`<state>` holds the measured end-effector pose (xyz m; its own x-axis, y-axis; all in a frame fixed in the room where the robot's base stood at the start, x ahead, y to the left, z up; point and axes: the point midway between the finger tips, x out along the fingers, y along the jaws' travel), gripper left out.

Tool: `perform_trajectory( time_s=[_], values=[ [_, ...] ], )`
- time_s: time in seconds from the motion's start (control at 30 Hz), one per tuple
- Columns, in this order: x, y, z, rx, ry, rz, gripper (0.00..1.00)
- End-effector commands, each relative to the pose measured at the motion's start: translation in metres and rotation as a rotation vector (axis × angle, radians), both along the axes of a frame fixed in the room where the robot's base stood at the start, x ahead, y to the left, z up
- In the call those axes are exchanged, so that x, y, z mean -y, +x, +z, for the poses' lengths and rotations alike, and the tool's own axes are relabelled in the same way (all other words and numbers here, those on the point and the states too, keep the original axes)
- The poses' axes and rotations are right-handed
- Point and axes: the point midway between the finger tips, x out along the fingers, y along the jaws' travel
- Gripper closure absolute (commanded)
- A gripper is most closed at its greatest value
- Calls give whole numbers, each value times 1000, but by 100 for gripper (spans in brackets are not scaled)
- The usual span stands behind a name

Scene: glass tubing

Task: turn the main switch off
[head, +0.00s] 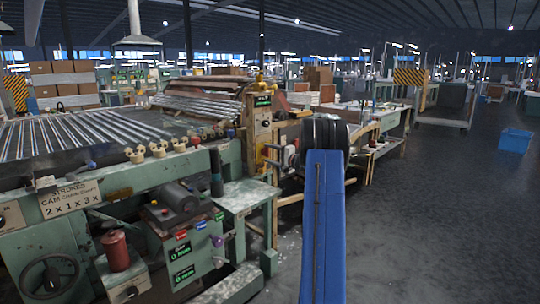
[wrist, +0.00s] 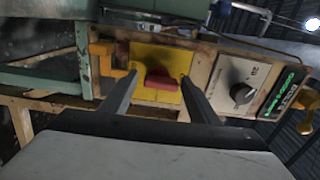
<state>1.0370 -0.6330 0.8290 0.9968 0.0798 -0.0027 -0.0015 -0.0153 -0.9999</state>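The main switch is a red handle (wrist: 162,84) on a yellow plate (wrist: 148,57), fixed to a worn beige panel in the wrist view. The handle lies roughly level across the picture. My gripper (wrist: 160,78) is open, with one dark finger on each side of the red handle. A gap shows between the handle and each finger; I cannot tell how far the fingertips are from the plate. In the head view my arm ends beside the machine's yellowish post (head: 263,132), and my fingers are not clearly seen.
A black knob (wrist: 241,93) on a pale plate and green labels (wrist: 287,90) sit right of the switch. A yellow bracket (wrist: 104,53) is close on the left. The green machine (head: 110,190) fills the head view's left; open floor (head: 440,220) lies right.

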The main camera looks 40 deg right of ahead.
Motion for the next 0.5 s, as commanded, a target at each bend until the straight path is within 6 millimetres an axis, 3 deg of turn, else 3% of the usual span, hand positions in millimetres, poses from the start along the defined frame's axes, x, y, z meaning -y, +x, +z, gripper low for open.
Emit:
perform_trajectory(
  time_s=[0.33,0.5],
  values=[
    [1,-1,1,2,0,-1,39],
    [3,-16,2,2,0,-3,39]
  ],
)
